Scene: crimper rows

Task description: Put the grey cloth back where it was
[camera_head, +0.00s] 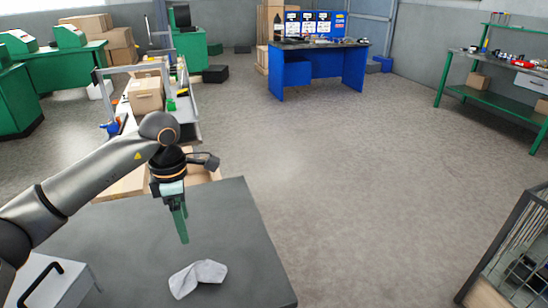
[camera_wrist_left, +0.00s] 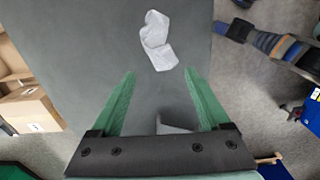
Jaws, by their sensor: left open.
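The grey cloth (camera_head: 198,277) lies crumpled on the dark grey table top (camera_head: 225,215), near the table's front right part. In the left wrist view the cloth (camera_wrist_left: 157,40) lies beyond the fingertips, with bare table around it. My left gripper (camera_head: 184,240) points down above the table, behind the cloth in the head view and apart from it. In the left wrist view its two green fingers (camera_wrist_left: 160,75) are spread with nothing between them. My right gripper is not in view.
A light grey box with a black handle (camera_head: 45,285) stands at the table's left front. Cardboard boxes (camera_head: 145,93) stand on a bench behind. A wire cage (camera_head: 515,255) stands at the lower right. Open floor lies right of the table, before the blue workbench (camera_head: 320,65).

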